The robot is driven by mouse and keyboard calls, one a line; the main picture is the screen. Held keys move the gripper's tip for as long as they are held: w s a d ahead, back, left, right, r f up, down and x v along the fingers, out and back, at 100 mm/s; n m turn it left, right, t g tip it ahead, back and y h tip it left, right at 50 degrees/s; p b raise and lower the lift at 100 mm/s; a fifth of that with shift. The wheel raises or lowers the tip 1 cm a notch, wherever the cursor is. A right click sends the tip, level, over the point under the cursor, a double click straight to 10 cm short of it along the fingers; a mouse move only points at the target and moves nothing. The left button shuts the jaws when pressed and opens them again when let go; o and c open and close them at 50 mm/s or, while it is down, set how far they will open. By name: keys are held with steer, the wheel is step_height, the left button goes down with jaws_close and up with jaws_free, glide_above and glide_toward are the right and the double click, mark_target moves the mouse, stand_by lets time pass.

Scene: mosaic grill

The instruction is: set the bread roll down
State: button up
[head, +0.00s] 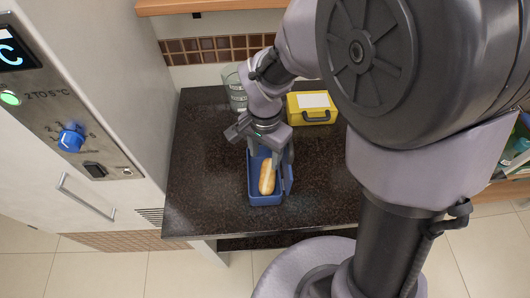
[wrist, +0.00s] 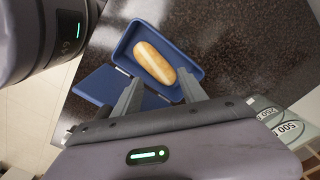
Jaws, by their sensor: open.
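The bread roll (head: 267,177) is a golden, elongated roll lying inside an open blue box (head: 265,201) on the dark counter. In the wrist view the roll (wrist: 154,62) rests in the deeper half of the box (wrist: 190,62), apart from its walls on most sides. The box's lid (wrist: 103,86) lies folded open beside it. My gripper (wrist: 160,92) is open, its two fingers apart near one end of the roll, with nothing between them. In the head view my gripper (head: 268,155) is above the far end of the box.
A yellow case (head: 312,116) with a white label stands behind to the right on the counter. A clear measuring jug (head: 235,92) stands at the back left, partly behind my arm. A tall grey appliance (head: 100,100) borders the left. The counter left of the box is clear.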

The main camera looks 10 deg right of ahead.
step_height(320, 180, up, 11)
steer(key=p, duration=0.4)
steer(key=s+d+r+n+t+y, duration=0.2)
steer(key=s+d+r+n+t, duration=0.2)
steer(key=s+r, duration=0.6)
steer(key=shift+s+d+r+t, duration=0.15)
steer(key=shift+s+d+t, duration=0.6)
steer(key=shift+s+t, duration=0.15)
steer(key=shift+b, duration=0.3)
step_height(320, 180, down, 9)
steer(key=b, duration=0.9)
steer(key=shift+c, duration=0.4)
